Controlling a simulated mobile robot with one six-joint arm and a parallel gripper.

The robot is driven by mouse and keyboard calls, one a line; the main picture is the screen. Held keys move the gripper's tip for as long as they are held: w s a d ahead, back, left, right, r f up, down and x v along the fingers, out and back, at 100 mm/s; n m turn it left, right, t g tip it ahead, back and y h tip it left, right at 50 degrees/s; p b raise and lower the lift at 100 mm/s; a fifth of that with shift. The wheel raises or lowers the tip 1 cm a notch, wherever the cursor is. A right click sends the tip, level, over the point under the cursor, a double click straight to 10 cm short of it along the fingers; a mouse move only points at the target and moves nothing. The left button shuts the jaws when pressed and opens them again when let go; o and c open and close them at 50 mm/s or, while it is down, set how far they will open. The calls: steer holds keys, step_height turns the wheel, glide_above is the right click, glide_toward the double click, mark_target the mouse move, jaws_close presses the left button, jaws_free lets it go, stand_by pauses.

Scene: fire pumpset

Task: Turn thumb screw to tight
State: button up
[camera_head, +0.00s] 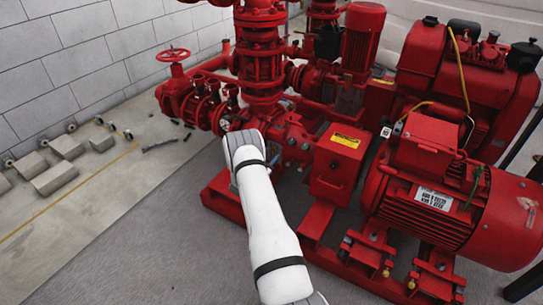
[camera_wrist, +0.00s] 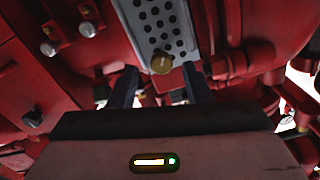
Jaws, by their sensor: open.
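In the wrist view a small round brass-coloured knob (camera_wrist: 161,63), which looks like the thumb screw, sits at the lower end of a grey perforated plate (camera_wrist: 158,27). My gripper (camera_wrist: 160,72) shows there from behind, with its two dark fingers apart. The knob appears between the fingertips, with a gap on each side; I see no contact. How far the knob is in depth I cannot tell. In the head view my white arm reaches into the red pumpset (camera_head: 262,85); my gripper and the knob are hidden there.
Red housing surrounds the fingers closely, with bolts (camera_wrist: 87,29) at upper left in the wrist view. In the head view a red motor (camera_head: 440,195) stands to the right and a handwheel valve (camera_head: 173,60) to the left. Grey blocks (camera_head: 58,178) lie on the left floor.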

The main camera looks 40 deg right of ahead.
mark_target(274, 149)
steer(key=shift+x, duration=1.25)
